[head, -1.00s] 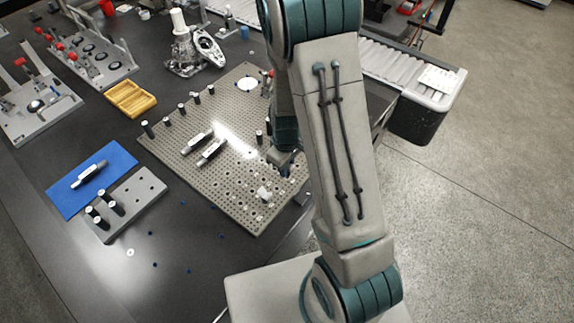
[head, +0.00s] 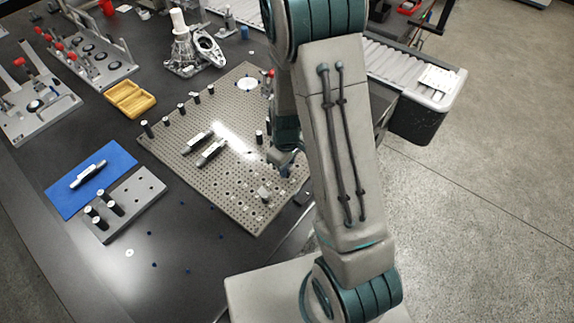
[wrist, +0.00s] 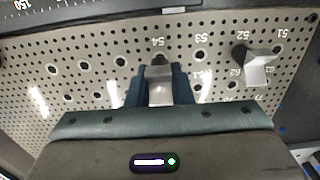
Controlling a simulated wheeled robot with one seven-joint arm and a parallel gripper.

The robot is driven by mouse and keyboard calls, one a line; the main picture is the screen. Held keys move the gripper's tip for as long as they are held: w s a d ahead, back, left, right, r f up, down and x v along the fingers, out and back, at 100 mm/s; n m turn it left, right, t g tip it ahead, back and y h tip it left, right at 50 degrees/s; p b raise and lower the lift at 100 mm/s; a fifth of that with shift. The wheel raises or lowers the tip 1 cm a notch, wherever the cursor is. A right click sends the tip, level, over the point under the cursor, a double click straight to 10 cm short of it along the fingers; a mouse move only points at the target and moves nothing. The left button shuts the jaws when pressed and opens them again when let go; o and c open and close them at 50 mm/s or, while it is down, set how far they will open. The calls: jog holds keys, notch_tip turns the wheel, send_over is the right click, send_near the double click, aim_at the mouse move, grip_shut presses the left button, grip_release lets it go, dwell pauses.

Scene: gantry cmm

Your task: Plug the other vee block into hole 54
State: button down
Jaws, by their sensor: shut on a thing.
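My gripper (wrist: 160,88) is shut on a grey metal vee block (wrist: 160,94), held between its two blue fingers in the wrist view. The block's far end is at the hole labelled 54 (wrist: 158,59), which it partly covers; I cannot tell whether its peg is in the hole. Another vee block (wrist: 262,69) stands on the plate by the label 52, to the right; it also shows in the head view (head: 264,193). In the head view my gripper (head: 286,168) is low over the plate's right side, and the held block cannot be made out.
The perforated plate (head: 180,152) carries several dark pegs and two long grey pieces (head: 211,152). A grey block with pegs (head: 128,207) and a blue mat (head: 64,195) lie to the left. A yellow tray (head: 129,98) is behind.

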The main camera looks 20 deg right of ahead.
jog(key=shift+f+b, duration=0.85)
jog(key=shift+f, duration=0.1)
jog(key=c, duration=1.2)
grip_release()
jog(key=shift+r, duration=0.1)
notch_tip(320, 180, up, 14)
jog(key=shift+p, duration=0.45)
